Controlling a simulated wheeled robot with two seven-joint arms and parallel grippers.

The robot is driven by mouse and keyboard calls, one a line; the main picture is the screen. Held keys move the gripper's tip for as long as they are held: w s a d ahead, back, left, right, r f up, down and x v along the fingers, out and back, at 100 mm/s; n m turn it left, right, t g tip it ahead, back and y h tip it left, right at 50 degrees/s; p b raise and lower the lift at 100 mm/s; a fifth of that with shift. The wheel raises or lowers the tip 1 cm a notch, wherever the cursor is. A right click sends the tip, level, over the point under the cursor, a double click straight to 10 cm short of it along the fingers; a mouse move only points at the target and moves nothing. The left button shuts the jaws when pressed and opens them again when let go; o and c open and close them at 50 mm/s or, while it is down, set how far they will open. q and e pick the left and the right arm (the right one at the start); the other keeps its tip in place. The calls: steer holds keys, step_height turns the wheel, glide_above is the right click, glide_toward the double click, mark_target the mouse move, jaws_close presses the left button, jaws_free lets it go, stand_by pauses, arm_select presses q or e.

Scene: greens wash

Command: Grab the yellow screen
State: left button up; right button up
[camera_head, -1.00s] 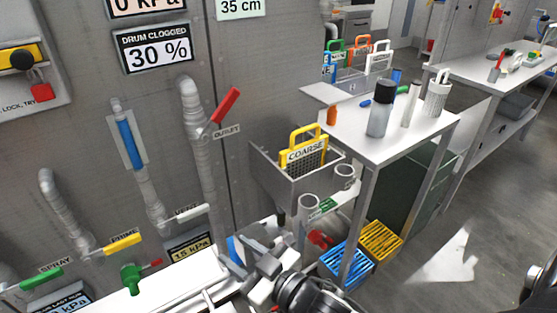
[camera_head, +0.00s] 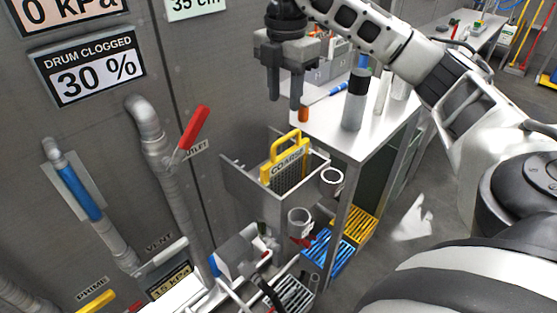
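The yellow screen (camera_head: 287,150) stands upright in a grey open-topped metal bin (camera_head: 247,187) on the wall. It has a yellow handle frame, a label reading COARSE and a dark mesh panel whose lower part is hidden in the bin. My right gripper (camera_head: 285,100) points down with its two dark fingers apart and nothing between them. In the picture it is just above the screen's handle, not touching it. My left gripper is not in view.
A metal table (camera_head: 349,139) right of the bin holds a dark-capped bottle (camera_head: 355,100) and other items. Blue (camera_head: 328,252) and yellow (camera_head: 352,228) crates stand below. A red-handled pipe (camera_head: 155,150) is left.

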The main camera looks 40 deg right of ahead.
steer(key=b, duration=0.2)
glide_toward(286, 153)
steer(key=shift+s+a+f, duration=0.15)
steer(key=shift+a, duration=0.05)
step_height(286, 153, down, 4)
steer(key=shift+r, duration=0.1)
steer(key=f, duration=0.3)
steer(key=f+p, duration=0.1)
steer(key=f, duration=0.1)
steer(key=shift+d+f, duration=0.2)
steer(key=shift+d, duration=0.05)
steer(key=shift+f, duration=0.35)
steer(key=shift+w, duration=0.2)
jaws_close()
